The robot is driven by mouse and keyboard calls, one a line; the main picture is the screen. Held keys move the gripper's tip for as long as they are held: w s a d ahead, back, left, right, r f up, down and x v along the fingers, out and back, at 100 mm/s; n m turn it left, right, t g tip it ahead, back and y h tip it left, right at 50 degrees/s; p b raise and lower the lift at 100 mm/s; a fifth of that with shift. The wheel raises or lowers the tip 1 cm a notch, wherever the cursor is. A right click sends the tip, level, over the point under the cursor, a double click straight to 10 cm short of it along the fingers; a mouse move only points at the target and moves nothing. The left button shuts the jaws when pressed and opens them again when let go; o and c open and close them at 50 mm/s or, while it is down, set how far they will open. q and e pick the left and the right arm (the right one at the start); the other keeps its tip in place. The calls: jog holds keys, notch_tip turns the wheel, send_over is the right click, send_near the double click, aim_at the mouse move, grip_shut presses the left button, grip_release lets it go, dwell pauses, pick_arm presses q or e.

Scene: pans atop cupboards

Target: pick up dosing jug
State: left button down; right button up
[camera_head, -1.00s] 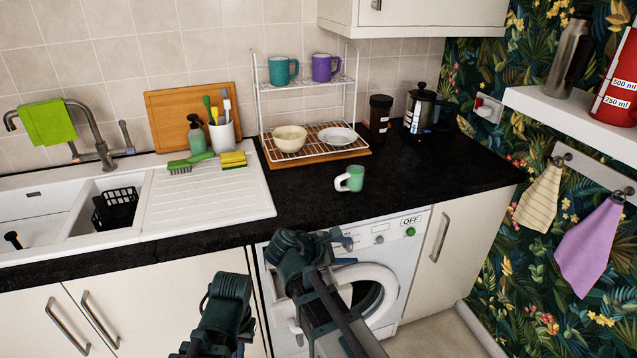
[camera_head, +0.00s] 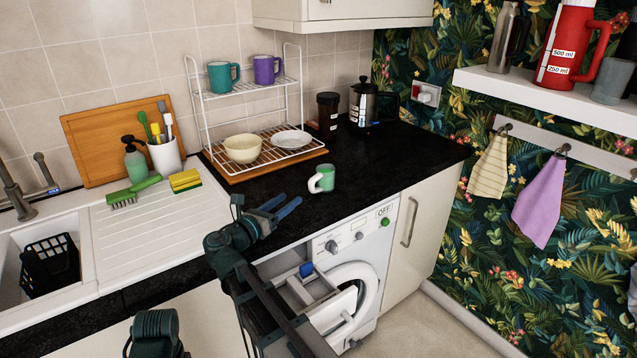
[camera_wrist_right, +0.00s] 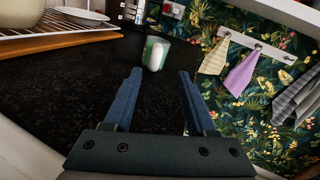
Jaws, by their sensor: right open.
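A red jug (camera_head: 570,45) marked 500 ml and 250 ml stands on the white wall shelf at upper right. A small green cup (camera_head: 325,178) with a white handle stands on the black worktop above the washing machine. My right gripper (camera_head: 283,208) is open and empty over the worktop's front edge, to the left of and nearer than the green cup. In the right wrist view the green cup (camera_wrist_right: 159,52) is beyond the gap between the blue fingers (camera_wrist_right: 160,73), apart from them.
A dish rack (camera_head: 250,140) with a bowl, a plate and two mugs stands behind. The washing machine (camera_head: 370,235) has its drawer (camera_head: 312,285) open below my right arm. The worktop (camera_head: 400,155) right of the cup is clear.

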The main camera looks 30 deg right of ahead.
aim_at(309, 183)
jog(key=x, duration=0.8)
jog(key=shift+w, duration=0.1)
jog(key=x, duration=0.5)
jog(key=shift+w, duration=0.25)
grip_shut()
jog(key=shift+s, duration=0.1)
dwell(0.9)
